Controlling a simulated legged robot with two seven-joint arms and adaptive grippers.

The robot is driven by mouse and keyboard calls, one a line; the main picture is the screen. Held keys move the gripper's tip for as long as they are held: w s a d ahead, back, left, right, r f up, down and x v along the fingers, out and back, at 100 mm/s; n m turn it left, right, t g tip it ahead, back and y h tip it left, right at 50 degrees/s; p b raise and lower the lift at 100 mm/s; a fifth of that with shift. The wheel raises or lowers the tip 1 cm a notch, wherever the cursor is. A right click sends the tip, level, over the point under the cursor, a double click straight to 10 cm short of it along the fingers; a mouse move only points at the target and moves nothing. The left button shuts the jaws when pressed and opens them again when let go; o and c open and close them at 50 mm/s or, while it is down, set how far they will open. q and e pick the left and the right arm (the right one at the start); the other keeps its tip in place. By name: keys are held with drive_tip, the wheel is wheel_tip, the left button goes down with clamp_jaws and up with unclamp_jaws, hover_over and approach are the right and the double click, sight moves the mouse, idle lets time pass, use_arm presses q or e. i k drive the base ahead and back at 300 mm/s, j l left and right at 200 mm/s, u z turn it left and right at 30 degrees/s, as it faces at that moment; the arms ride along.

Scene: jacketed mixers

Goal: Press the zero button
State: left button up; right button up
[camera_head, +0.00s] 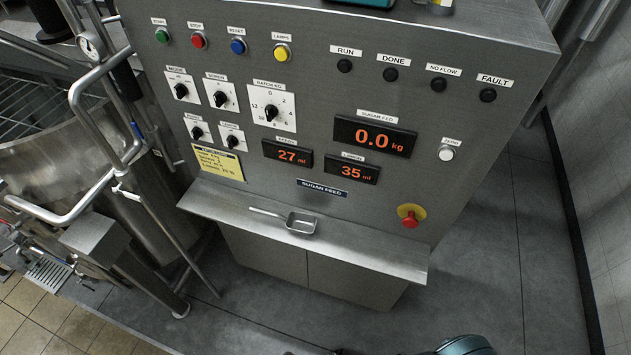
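The zero button (446,153) is a round white button in a metal ring at the right side of the grey control panel (330,85). A small label above it reads ZERO. It sits to the right of the sugar feed display (374,136), which reads 0.0 kg in orange. Nothing covers or touches the button. Neither of my grippers can be made out; only a teal and dark rounded part, probably of my arm, shows at the bottom edge.
A red emergency knob (409,218) on yellow sticks out below the button. A steel shelf (370,245) holds a small scoop (300,222). Pipes and a steel vessel (80,160) crowd the left. Floor (480,270) to the right is clear.

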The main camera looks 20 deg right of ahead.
sight(446, 155)
drive_tip(key=k+l+z, duration=0.1)
drive_tip(key=z, duration=0.3)
drive_tip(key=k+l+z, duration=0.1)
drive_tip(key=z, duration=0.25)
drive_tip(key=k+l+z, duration=0.1)
drive_tip(key=z, duration=0.3)
drive_tip(key=l, duration=0.1)
